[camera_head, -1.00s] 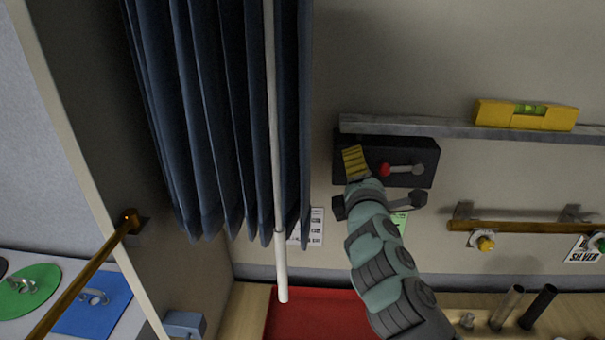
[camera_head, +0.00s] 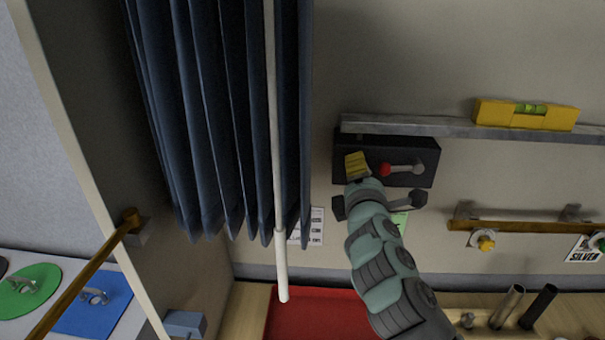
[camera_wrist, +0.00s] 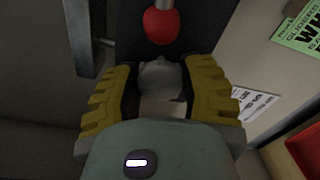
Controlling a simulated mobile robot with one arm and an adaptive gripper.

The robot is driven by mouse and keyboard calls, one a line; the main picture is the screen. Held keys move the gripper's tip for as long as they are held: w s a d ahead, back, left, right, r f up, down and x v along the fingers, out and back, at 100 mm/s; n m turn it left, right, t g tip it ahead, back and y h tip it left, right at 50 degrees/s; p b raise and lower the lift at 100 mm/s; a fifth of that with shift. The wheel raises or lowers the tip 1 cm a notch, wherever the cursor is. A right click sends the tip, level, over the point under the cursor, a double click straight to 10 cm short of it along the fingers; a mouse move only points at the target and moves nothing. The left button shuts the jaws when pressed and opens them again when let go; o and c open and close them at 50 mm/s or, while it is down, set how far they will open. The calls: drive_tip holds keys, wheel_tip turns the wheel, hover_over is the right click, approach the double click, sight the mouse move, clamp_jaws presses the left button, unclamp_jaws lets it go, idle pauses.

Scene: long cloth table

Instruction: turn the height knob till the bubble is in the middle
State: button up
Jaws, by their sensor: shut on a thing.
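A yellow spirit level (camera_head: 495,113) with a green vial (camera_head: 530,108) lies on a long grey bar (camera_head: 420,126) on the wall. The bar slopes slightly down to the right. The vial is too small here to tell where the bubble sits. Below the bar is a dark box (camera_head: 425,155) with a red-tipped lever (camera_head: 385,169). My gripper (camera_head: 356,163) is at the box's left part. In the wrist view its yellow fingers (camera_wrist: 162,78) are shut on a rounded grey knob (camera_wrist: 160,82), one on each side. The red ball (camera_wrist: 161,27) is just beyond them.
A dark blue curtain (camera_head: 215,110) with a white rod (camera_head: 278,200) hangs left of my arm. A red tray (camera_head: 315,315) lies below. A wooden rail (camera_head: 520,227) is on the right wall. A green label (camera_wrist: 298,35) is right of the box.

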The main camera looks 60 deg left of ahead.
drive_tip(key=shift+n+b, duration=0.55)
drive_tip(key=shift+n, duration=1.25)
drive_tip(key=o, duration=1.2)
drive_tip(key=v, duration=0.7)
drive_tip(key=shift+d, duration=0.2)
drive_tip(key=shift+s, duration=0.1)
